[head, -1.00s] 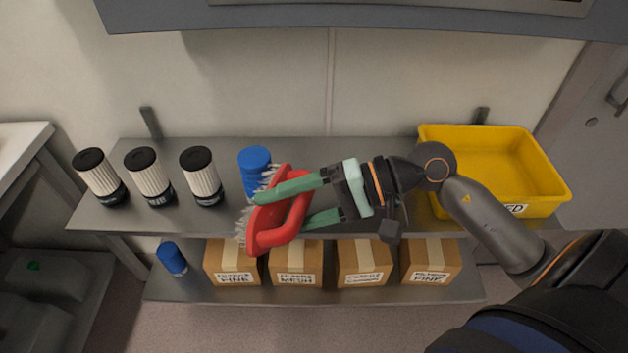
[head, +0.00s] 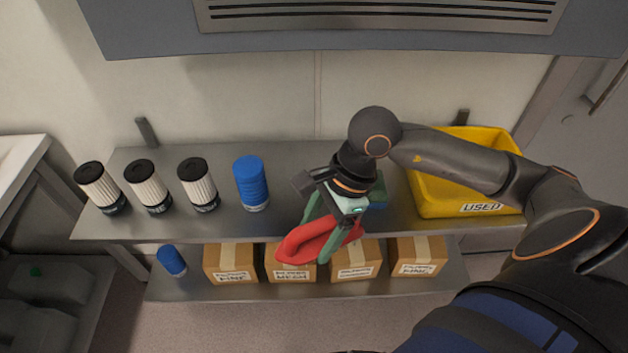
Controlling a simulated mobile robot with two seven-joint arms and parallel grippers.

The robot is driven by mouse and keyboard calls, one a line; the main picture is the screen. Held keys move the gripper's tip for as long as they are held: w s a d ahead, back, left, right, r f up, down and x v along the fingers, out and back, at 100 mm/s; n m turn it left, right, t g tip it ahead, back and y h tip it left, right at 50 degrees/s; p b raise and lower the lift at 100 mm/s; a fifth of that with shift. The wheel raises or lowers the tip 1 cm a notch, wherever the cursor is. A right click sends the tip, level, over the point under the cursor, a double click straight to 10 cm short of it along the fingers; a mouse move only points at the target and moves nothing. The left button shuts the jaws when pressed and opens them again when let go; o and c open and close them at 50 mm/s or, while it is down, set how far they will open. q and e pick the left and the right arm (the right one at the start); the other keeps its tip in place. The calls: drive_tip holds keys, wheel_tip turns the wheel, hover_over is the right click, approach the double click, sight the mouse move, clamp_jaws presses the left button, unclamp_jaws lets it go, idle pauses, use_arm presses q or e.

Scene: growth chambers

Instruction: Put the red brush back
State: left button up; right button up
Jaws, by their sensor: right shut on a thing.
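The red brush (head: 300,244) is in my right gripper (head: 316,240), whose green fingers are shut on it. In the head view the brush is near the middle, held in front of the upper shelf's front edge and overlapping the boxes below in the picture. Its bristles are hidden from this angle. I cannot tell whether the brush touches the shelf edge. My left gripper is not in view.
The upper grey shelf (head: 285,215) holds several white black-capped cylinders (head: 198,184), a blue cylinder (head: 251,183) and a yellow bin (head: 441,200) marked USED. A blue item (head: 378,191) is partly hidden behind my gripper. Cardboard boxes (head: 230,262) and another blue cylinder (head: 172,261) stand below.

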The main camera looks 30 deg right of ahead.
drive_tip(key=w+d+f+p, duration=0.1)
drive_tip(key=w+d, duration=0.2)
drive_tip(key=w, duration=0.2)
drive_tip(key=w+d+p, duration=0.1)
drive_tip(key=w+d, duration=0.2)
drive_tip(key=w, duration=0.2)
drive_tip(key=w+d+f+p, duration=0.1)
drive_tip(key=w+d, duration=0.2)
drive_tip(key=w, duration=0.3)
drive_tip(key=shift+d+f, duration=0.3)
drive_tip(key=shift+d, duration=0.05)
wheel_tip(320, 180, down, 4)
drive_tip(key=shift+r, duration=0.1)
drive_tip(key=shift+w+d+f+p, duration=0.1)
drive_tip(key=shift+w+f+p, duration=0.1)
drive_tip(key=shift+p, duration=0.1)
drive_tip(key=shift+f, duration=0.1)
drive_tip(key=shift+f, duration=0.1)
drive_tip(key=o, duration=1.2)
drive_tip(key=shift+o, duration=0.2)
drive_tip(key=shift+r, duration=0.2)
